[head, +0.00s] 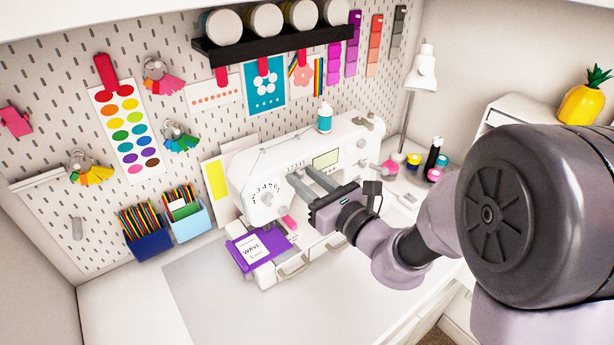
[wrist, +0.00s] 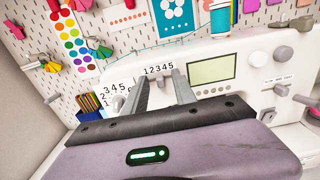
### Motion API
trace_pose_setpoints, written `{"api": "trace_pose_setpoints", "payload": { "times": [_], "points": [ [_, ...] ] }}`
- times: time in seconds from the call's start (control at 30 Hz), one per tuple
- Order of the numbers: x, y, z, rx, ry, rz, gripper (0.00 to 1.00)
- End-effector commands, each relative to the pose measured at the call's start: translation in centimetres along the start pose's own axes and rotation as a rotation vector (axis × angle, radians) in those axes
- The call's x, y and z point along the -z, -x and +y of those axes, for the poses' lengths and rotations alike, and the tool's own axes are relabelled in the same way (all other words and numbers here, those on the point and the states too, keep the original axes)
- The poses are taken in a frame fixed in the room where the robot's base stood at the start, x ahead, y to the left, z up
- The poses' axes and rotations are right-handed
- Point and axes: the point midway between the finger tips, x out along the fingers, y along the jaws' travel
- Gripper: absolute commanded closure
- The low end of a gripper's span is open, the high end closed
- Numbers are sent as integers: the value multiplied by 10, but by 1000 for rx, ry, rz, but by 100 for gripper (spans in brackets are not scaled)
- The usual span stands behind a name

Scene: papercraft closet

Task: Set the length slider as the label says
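The white sewing machine (head: 350,140) stands against the pegboard. A number row reading 1 to 5 (wrist: 158,70) is on its front, just above my fingertips; the slider knob below it is not clearly visible. A dial with numbers (head: 266,197) is on the left of the machine front. My gripper (head: 300,172) has its two grey fingers apart, with the tips close to the front panel under the number row. The fingers (wrist: 162,78) show a gap in the wrist view. A white label card (head: 251,249) reading "WAVE" lies on purple cloth; its smaller line is unreadable.
A screen (wrist: 215,69) and grey knobs (wrist: 283,53) are right of my fingers. A teal thread spool (head: 324,118) stands on top of the machine. Pencil boxes (head: 190,220) stand at left, small jars (head: 413,162) at right. The front table (head: 210,290) is clear.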

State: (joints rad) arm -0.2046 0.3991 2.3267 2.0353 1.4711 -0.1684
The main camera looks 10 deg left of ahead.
Motion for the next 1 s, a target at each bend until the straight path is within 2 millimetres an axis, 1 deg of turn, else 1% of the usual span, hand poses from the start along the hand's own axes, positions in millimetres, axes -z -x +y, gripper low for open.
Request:
{"api": "trace_pose_setpoints", "payload": {
  "times": [0.07,0.1,0.23,0.27,1.0],
  "points": [
    [0,0,0,0,0,0,67],
    [0,0,0,0,0,0,71],
    [0,0,0,0,0,0,97],
    [0,0,0,0,0,0,100],
    [0,1,0,0,0,-1,100]
  ]
}}
